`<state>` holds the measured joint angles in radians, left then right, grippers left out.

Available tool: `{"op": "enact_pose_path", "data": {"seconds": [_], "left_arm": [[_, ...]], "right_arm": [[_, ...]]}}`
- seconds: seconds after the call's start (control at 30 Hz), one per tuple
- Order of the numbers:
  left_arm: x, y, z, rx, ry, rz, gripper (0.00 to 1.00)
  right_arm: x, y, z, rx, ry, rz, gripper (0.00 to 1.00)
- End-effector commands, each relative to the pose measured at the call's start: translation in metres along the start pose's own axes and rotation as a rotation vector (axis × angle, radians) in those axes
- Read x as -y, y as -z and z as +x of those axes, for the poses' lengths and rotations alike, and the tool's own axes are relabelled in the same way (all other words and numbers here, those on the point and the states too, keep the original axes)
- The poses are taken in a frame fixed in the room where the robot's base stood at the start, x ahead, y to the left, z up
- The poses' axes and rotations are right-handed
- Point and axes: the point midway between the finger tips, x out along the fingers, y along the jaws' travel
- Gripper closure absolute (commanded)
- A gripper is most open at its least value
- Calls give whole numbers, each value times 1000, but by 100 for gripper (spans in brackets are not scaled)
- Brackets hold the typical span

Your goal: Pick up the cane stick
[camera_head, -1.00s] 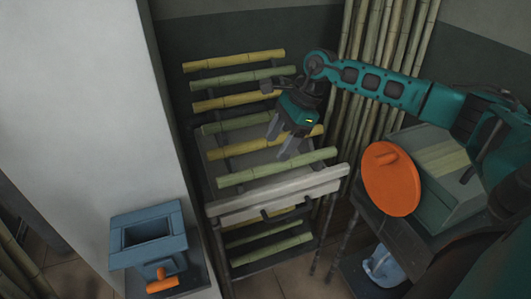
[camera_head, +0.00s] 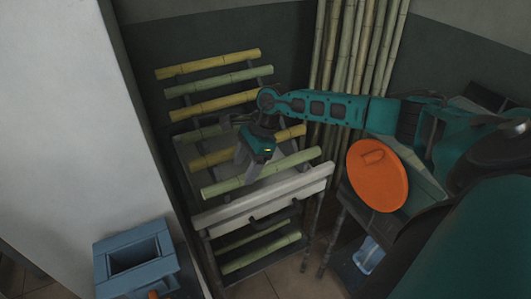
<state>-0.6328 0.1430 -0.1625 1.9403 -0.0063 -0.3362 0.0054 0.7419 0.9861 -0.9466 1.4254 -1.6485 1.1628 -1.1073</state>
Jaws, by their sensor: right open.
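Several cane sticks lie across a slanted dark rack, some yellow, some pale green. The nearest upper cane stick (camera_head: 295,163) is pale green and lies just behind the white front rail. A yellow cane stick (camera_head: 208,160) lies above it in the picture. My right gripper (camera_head: 246,178) is open, its fingers pointing down over the nearest pale green stick and hiding part of it. I cannot tell whether the fingers touch it or straddle it. No stick is seen lifted. My left gripper is not in view.
The white rail (camera_head: 265,201) edges the rack's front, with more sticks on a lower shelf (camera_head: 262,254). A machine with an orange disc (camera_head: 378,174) stands at right. A blue hopper (camera_head: 135,262) is at lower left. Tall bamboo poles (camera_head: 355,50) stand behind.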

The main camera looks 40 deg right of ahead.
Motion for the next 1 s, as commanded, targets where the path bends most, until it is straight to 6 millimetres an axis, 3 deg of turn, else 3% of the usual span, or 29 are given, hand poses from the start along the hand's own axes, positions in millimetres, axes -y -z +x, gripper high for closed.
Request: {"op": "enact_pose_path", "data": {"seconds": [0.2, 0.5, 1.0], "left_arm": [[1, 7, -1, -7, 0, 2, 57], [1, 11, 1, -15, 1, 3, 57], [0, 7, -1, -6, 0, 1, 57]], "right_arm": [[-2, 2, 29, 0, -2, 1, 35], [-2, 2, 34, 0, 0, 0, 36], [-2, 2, 33, 0, 0, 1, 84]]}}
